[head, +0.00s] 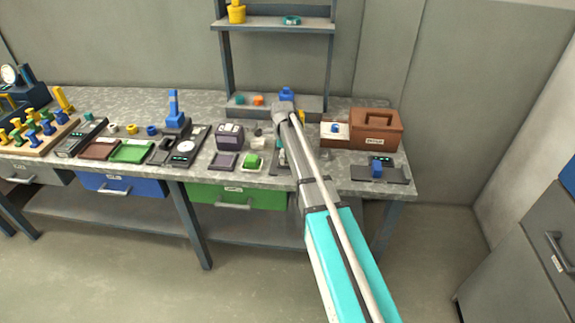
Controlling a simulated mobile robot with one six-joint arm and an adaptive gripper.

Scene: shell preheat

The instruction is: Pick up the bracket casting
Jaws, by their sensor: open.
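I cannot tell for sure which part is the bracket casting. A small blue part (377,168) rests on a dark flat device at the bench's right end. A small blue piece (286,94) shows at the raised ledge, just behind the end of my arm. Another small blue part (336,128) sits on a white-topped block beside the brown box. A green part (252,160) lies in a small pale tray at the front of the bench. My arm reaches over the bench right of that tray, and its own links hide my gripper and whatever is under it.
The grey workbench (345,186) has drawers below. A brown box (376,129) stands at the back right. A dark purple block (229,136), a scale (184,147) and a green mat (131,151) lie left of my arm. A shelf frame (272,27) rises behind.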

